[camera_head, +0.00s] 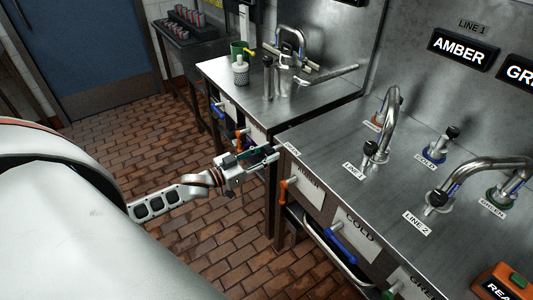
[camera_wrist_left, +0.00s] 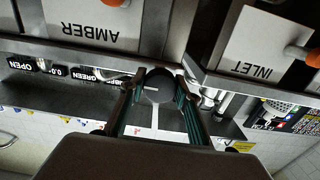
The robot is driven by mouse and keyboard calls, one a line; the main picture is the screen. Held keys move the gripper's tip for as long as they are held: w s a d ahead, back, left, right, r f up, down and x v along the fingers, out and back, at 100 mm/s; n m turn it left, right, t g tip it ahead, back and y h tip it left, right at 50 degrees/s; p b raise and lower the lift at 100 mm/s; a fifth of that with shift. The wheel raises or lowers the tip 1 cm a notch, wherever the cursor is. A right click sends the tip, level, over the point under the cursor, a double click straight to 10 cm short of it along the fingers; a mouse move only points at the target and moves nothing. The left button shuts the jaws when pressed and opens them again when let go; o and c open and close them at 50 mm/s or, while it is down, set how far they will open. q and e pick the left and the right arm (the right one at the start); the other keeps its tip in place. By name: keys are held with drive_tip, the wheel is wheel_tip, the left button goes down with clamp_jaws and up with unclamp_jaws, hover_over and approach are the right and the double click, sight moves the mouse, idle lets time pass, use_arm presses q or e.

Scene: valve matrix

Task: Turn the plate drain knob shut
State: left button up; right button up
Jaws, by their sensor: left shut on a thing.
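My left gripper (camera_head: 262,156) reaches in from the left to the front left corner of the steel counter (camera_head: 330,140), beside a small label there. In the left wrist view its two green-padded fingers (camera_wrist_left: 160,98) are on either side of a dark round knob (camera_wrist_left: 158,84), and they are shut on it. This looks like the plate drain knob. In the head view the knob is hidden by the fingers, and I cannot tell how far it is turned. My right gripper is not in view.
An orange handle (camera_head: 284,188) by the AMBER label and a blue handle (camera_head: 341,239) by COLD are on the counter front, close to my left gripper. A second counter (camera_head: 225,72) stands behind, across a gap. Brick floor (camera_head: 130,130) is clear at left.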

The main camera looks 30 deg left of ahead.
use_arm(q)
drive_tip(key=shift+m, duration=0.4)
drive_tip(key=m, duration=0.3)
drive_tip(key=shift+m, duration=0.4)
drive_tip(key=m, duration=0.5)
drive_tip(key=m+b, duration=0.1)
drive_tip(key=m, duration=0.3)
drive_tip(key=m+b, duration=0.1)
drive_tip(key=m, duration=0.3)
drive_tip(key=shift+r, duration=0.1)
drive_tip(key=shift+m, duration=0.3)
drive_tip(key=o, duration=1.1)
drive_tip(key=shift+o, duration=0.2)
drive_tip(key=shift+a, duration=0.1)
